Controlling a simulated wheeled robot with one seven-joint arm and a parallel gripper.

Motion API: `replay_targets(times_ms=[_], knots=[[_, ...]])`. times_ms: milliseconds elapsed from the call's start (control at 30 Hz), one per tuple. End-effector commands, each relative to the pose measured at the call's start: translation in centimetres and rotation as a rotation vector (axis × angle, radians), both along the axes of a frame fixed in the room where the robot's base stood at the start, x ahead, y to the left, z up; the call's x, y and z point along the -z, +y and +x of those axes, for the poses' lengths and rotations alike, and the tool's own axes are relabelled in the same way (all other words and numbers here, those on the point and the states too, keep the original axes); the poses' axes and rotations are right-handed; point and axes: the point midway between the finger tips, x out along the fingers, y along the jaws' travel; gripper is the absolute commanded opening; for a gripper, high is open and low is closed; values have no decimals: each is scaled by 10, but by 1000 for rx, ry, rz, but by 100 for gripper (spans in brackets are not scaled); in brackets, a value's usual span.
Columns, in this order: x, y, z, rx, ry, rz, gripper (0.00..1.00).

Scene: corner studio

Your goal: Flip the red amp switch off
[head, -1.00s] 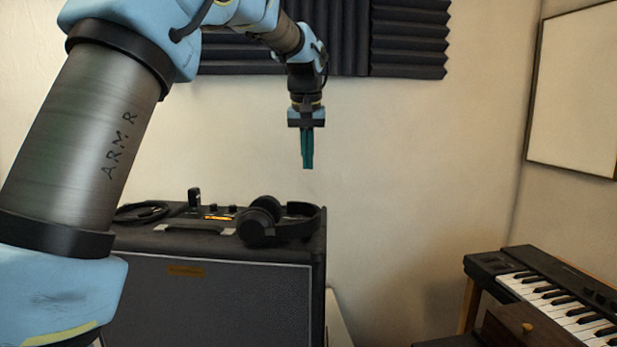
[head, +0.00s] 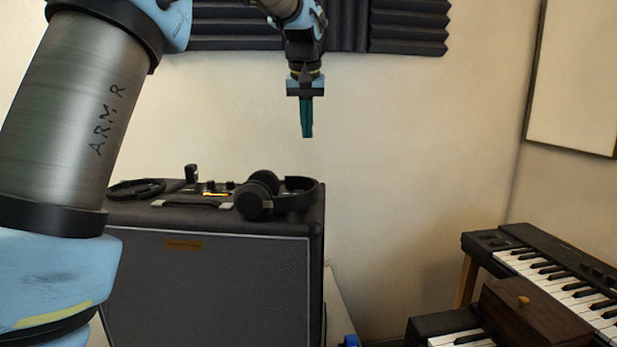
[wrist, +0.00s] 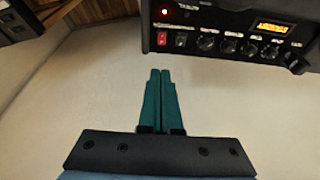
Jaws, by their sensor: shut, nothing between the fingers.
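The red switch (wrist: 162,38) is a small red rocker on the control panel of the black amp (wrist: 220,24). It is in the wrist view, under a lit red lamp (wrist: 165,12) and left of a dark switch (wrist: 181,39). Whether it is up or down is too small to tell. In the head view the amp (head: 210,275) stands at the lower left, and the switch cannot be made out. My gripper (head: 307,134) is shut and empty, pointing down above and right of the amp. Its teal fingertips (wrist: 160,72) are apart from the switch and below it in the wrist picture.
Black headphones (head: 262,192) lie on the amp's top, with a coiled cable (head: 137,188) on the left. A keyboard (head: 540,262) and a brown wooden box (head: 527,310) are at the right. The air around my gripper is clear, with a plain wall behind.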

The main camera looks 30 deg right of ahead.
Motion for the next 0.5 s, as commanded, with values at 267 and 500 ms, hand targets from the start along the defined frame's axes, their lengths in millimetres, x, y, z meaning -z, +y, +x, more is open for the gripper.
replay_targets(times_ms=[267, 500], knots=[[25, -4, 7, 0, 5, 4, 0], [71, -13, 22, -1, 5, 5, 0]])
